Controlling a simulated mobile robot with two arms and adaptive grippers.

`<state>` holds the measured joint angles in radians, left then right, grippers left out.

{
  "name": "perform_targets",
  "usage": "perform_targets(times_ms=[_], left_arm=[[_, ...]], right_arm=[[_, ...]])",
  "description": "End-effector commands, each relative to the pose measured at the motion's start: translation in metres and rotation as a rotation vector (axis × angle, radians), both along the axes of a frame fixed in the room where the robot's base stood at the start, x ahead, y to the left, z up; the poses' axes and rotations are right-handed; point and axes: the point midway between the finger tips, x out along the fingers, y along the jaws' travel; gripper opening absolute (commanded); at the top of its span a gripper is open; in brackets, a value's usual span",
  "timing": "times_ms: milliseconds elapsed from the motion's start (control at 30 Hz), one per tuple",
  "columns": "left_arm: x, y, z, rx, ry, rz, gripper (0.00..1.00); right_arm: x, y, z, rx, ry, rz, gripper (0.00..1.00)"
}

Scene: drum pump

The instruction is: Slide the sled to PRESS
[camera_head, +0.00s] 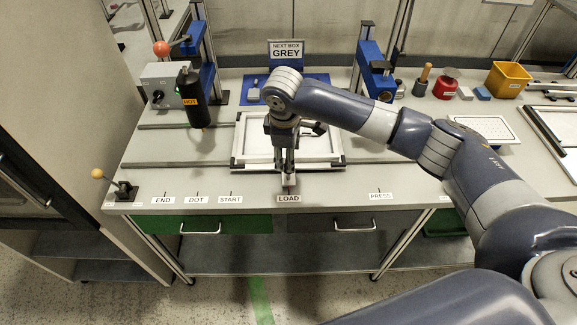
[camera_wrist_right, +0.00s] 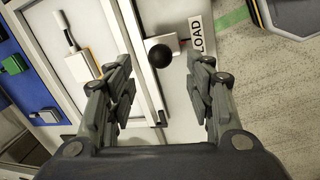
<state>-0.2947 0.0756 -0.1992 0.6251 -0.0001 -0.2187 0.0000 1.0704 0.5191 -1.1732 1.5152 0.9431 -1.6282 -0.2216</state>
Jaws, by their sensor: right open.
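The sled (camera_head: 240,138) is a white rectangular frame on rails along the bench, in the middle of the head view behind the LOAD label (camera_head: 289,199). The PRESS label (camera_head: 380,196) is on the front edge further right. My right gripper (camera_head: 285,165) points down over the sled's front edge. In the right wrist view a black ball knob (camera_wrist_right: 160,55) at the sled's edge lies between the two open fingers of the gripper (camera_wrist_right: 165,95), with gaps on both sides. In the head view my gripper hides the knob. My left gripper is not in view.
A black cylinder marked HOT (camera_head: 190,98) stands at the left by a grey control box (camera_head: 163,84). A blue press frame (camera_head: 372,72) stands behind at the right. A yellow bin (camera_head: 508,79) and a red pot (camera_head: 445,85) are further right. The front strip is mostly clear.

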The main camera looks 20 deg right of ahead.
Motion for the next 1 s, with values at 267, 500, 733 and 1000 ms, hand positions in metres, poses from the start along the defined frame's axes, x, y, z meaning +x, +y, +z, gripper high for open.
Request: perform_targets(times_ms=[267,500,733,1000], left_arm=[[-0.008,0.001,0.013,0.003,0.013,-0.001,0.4],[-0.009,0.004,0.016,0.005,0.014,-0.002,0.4],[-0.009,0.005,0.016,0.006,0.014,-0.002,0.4],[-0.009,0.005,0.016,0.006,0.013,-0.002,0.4]], right_arm=[[0.008,-0.005,-0.052,-0.002,0.003,-0.001,0.49],[0.013,-0.007,-0.077,0.0,0.001,0.0,0.49],[0.014,-0.007,-0.081,0.001,0.0,0.0,0.49],[0.013,-0.007,-0.081,0.001,0.0,0.001,0.13]])
